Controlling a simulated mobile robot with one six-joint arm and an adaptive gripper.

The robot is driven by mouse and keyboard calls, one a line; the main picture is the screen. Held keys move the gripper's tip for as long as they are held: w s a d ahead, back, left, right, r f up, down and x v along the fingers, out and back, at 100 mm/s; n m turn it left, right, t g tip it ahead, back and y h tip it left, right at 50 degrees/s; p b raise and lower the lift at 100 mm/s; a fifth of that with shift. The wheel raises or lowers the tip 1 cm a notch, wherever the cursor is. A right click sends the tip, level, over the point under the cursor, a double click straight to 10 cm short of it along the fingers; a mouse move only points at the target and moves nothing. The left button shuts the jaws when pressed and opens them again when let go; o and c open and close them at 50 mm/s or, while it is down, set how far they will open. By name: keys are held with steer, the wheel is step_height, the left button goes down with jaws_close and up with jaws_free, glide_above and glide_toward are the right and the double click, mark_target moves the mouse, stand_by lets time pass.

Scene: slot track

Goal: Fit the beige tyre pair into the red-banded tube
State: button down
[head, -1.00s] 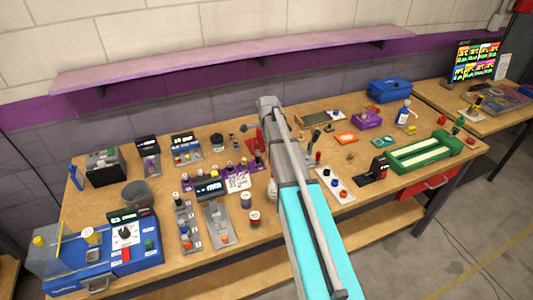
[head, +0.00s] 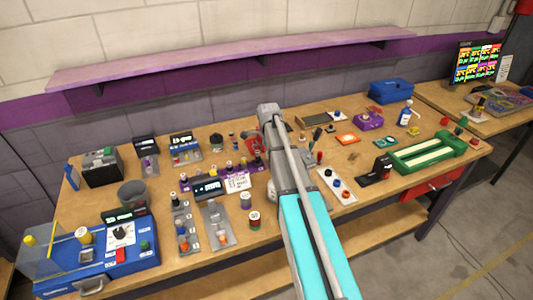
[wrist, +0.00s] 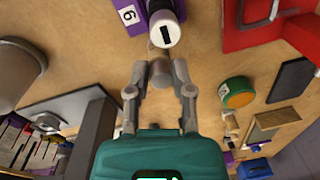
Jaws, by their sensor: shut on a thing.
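My gripper (wrist: 160,80) shows in the wrist view with its two grey fingers shut on a small beige-grey cylinder (wrist: 161,73), which looks like the beige tyre pair. A white-topped cylinder with a black bar (wrist: 165,32) stands just beyond the fingertips, beside a label marked 6. I cannot tell whether the held piece touches it. In the head view my arm hides the gripper and the held piece. A short tube with a dark red band (head: 255,219) stands upright on the bench near its front edge; it looks like the red-banded tube.
A row of numbered purple holders crosses the middle bench. A white plate with several knobs (head: 336,186) and a green tray (head: 430,153) lie to the right.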

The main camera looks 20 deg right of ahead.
steer(key=shift+f, duration=0.15)
steer(key=c, duration=0.5)
jaws_free()
step_height(320, 180, up, 12)
steer(key=p, duration=1.2)
steer(key=shift+s, duration=0.35)
steer(key=shift+a, duration=0.1)
steer(key=s+a+n, duration=0.7)
steer(key=s+n, duration=0.3)
steer(key=s, duration=0.2)
steer(key=s+a+n, duration=0.7)
steer(key=s+n, duration=0.3)
steer(key=s, duration=0.1)
steer(key=shift+s+n+g, duration=0.3)
steer(key=shift+s, duration=0.1)
